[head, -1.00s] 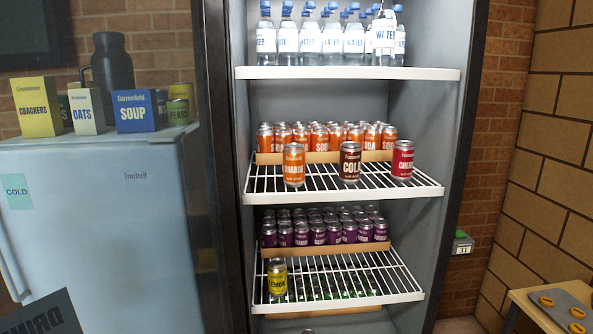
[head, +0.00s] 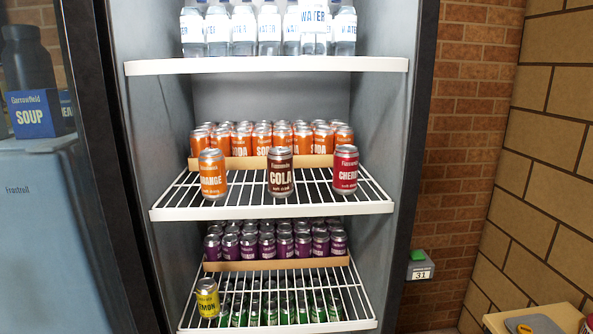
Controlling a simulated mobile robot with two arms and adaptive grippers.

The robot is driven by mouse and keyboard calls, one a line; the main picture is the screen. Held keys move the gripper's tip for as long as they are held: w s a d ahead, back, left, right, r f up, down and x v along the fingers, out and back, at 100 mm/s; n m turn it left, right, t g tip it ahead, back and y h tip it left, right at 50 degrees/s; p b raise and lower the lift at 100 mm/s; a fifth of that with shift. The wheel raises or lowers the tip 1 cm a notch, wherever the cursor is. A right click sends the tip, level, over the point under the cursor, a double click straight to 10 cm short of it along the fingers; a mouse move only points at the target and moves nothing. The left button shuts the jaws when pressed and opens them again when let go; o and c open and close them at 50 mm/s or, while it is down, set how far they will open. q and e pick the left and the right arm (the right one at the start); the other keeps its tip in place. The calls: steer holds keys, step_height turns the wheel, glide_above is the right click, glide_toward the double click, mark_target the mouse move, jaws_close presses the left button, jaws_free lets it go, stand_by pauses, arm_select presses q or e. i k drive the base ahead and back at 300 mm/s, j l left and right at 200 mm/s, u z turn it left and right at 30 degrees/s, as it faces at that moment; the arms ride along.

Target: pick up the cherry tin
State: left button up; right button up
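The cherry tin (head: 345,169) is a red can with a silver top. It stands upright at the front right of the middle wire shelf (head: 300,208) in the tall drinks cabinet. The brown cola tin (head: 280,172) stands to its left, and the orange tin (head: 212,175) stands further left, all apart from one another. Neither of my grippers shows in the head view.
Orange cans stand behind a cardboard strip (head: 255,163) on the same shelf. Water bottles (head: 269,32) fill the shelf above. The lower shelf holds purple cans (head: 267,246) and a yellow lemon tin (head: 207,298). The cabinet's right wall (head: 378,130) is close beside the cherry tin.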

mark_target(346, 158)
steer(key=i+l+u, duration=0.1)
steer(key=l, duration=0.15)
steer(key=i+l, duration=0.1)
steer(key=l, duration=0.2)
steer(key=l+u, duration=0.3)
steer(key=l, duration=0.45)
steer(key=l+u, duration=0.25)
steer(key=l, duration=0.45)
steer(key=j+z, duration=0.1)
steer(key=z, duration=0.3)
steer(key=j+z, duration=0.15)
steer(key=z, duration=0.3)
